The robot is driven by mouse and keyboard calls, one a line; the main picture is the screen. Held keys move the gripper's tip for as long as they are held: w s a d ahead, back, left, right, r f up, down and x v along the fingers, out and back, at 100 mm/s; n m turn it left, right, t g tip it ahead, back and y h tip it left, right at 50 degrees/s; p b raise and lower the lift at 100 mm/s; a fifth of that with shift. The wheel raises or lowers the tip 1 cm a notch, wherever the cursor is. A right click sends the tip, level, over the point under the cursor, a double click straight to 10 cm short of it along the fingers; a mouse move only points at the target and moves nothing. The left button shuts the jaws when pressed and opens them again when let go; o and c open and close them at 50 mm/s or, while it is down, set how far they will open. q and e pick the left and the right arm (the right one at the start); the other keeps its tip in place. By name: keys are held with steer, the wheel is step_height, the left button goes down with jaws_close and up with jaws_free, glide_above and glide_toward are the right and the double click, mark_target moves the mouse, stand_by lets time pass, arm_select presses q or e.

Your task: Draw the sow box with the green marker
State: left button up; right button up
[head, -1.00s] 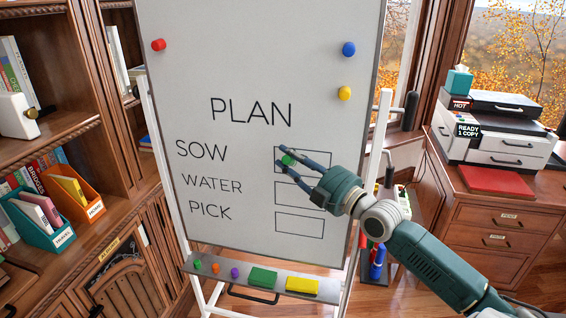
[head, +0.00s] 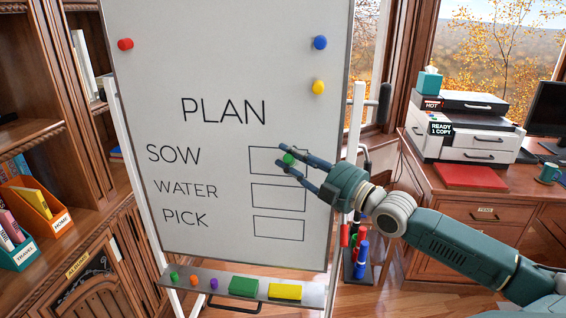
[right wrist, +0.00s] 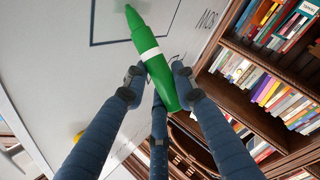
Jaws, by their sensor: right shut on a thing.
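A whiteboard (head: 200,70) stands on an easel, with PLAN and the rows SOW, WATER and PICK. The sow box (head: 250,160) is an outlined rectangle right of SOW, partly hidden by my right gripper (head: 286,160). No green mark shows inside its visible part. My right gripper is shut on the green marker (right wrist: 151,57), whose green end shows between the fingers in the head view. In the right wrist view the marker's tip points to the board near a box outline; I cannot tell if it touches. My left gripper is not in view.
A ledge (head: 215,299) under the board holds small coloured pieces, a green block (head: 243,287) and a yellow block (head: 285,292). Coloured magnets sit on the board. A printer (head: 468,127) stands on the desk at right; bookshelves are at left.

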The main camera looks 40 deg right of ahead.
steer(key=shift+w+a, duration=0.2)
steer(key=shift+w, duration=0.15)
steer(key=w+a+p, duration=0.3)
steer(key=w+a, duration=0.3)
steer(key=w, duration=0.1)
stand_by(1.5)
